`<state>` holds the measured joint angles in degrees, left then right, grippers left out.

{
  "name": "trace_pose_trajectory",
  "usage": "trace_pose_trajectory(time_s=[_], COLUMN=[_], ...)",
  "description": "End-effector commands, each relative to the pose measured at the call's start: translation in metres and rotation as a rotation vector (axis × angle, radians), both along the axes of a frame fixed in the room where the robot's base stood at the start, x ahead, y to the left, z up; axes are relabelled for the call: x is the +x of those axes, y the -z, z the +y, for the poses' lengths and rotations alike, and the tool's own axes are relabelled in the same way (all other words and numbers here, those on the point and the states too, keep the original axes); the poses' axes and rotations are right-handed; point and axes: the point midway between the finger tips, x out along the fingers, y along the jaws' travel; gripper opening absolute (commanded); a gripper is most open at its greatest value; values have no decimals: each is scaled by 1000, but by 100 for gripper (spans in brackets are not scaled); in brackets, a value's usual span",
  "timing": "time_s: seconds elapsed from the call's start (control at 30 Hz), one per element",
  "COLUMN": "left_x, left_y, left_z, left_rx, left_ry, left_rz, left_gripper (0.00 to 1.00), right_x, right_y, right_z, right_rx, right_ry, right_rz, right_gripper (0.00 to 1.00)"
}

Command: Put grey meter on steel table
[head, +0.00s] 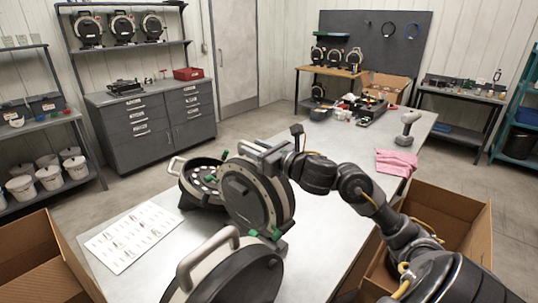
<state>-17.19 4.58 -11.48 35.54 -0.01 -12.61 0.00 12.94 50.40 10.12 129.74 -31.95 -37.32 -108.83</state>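The steel table (320,240) runs from the front to the back right. A grey round meter (250,196) with a pale rim and green clips stands tilted over its near part. My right gripper (268,154) is at the top of this meter and appears shut on its handle. I cannot tell whether the meter's lower edge touches the table. An open meter (198,184) with a dark interior lies behind it to the left. Another grey meter (238,272) with a big pale handle is at the front, cut off by the frame. My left gripper is not in view.
A printed white sheet (133,236) lies on the table's left. A pink cloth (396,163), a grey dumbbell-shaped tool (408,127) and a dark tray (360,121) are toward the far end. Cardboard boxes (40,262) flank the table. Its middle right is clear.

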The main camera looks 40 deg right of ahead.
Motion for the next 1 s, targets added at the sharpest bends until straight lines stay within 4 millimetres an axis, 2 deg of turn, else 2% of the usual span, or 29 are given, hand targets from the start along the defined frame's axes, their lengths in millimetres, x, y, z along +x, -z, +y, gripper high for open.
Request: trace_pose_trajectory(time_s=[0.47,0.5,0.6,0.8,1.0], left_x=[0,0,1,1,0], left_y=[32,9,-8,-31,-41], left_z=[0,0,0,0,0], left_rx=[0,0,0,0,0], left_ry=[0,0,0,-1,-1], left_rz=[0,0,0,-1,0], left_gripper=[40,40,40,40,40], right_x=[-85,-86,-91,-103,-110], right_y=[5,-5,-5,-3,-1], right_z=[-10,-8,-7,-10,-14], right_rx=[-8,4,9,7,1], right_ry=[-4,-12,-21,-17,-6], right_rz=[4,13,13,9,2], right_gripper=[40,40,40,40,40])
